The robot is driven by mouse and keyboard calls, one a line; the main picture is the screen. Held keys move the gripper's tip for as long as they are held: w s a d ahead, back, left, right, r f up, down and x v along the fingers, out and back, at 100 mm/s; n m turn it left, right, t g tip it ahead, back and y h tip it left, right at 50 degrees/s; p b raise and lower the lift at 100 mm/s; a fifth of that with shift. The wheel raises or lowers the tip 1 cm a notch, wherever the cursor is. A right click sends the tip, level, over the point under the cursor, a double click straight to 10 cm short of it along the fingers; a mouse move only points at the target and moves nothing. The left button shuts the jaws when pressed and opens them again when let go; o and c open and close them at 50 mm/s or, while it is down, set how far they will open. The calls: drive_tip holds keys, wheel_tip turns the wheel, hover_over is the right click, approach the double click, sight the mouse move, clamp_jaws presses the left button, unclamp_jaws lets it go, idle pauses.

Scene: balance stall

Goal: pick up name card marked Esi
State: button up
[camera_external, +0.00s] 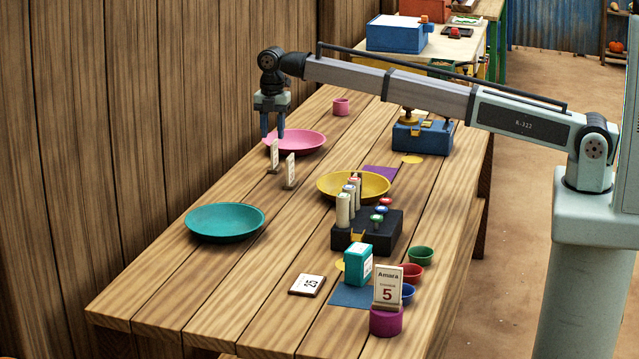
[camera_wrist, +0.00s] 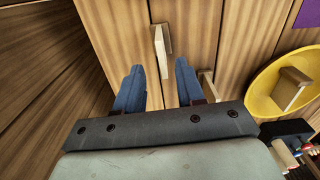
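Two small white name cards stand upright on the plank table: one (camera_external: 275,156) under my gripper and one (camera_external: 290,171) just nearer the camera. Their writing is too small to read, so I cannot tell which is marked Esi. My gripper (camera_external: 273,135) is open and empty, pointing down above the farther card. In the wrist view the fingers (camera_wrist: 158,75) are apart; one card (camera_wrist: 162,48) stands beyond the fingertips, and another (camera_wrist: 207,86) is partly hidden beside the right finger. A card reading Amara 5 (camera_external: 388,287) stands on a magenta holder (camera_external: 386,321).
A pink plate (camera_external: 310,142) lies close behind the cards, a teal plate (camera_external: 224,235) nearer, and a yellow plate (camera_external: 325,187) to the right. A black box (camera_external: 382,242) holds several bottles. A flat card (camera_external: 307,285) lies in front. The left-front table is clear.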

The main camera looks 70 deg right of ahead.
sight(275, 167)
drive_tip(key=shift+s+d+f, duration=0.1)
drive_tip(key=shift+s+f, duration=0.05)
drive_tip(key=shift+f, duration=3.9)
clamp_jaws()
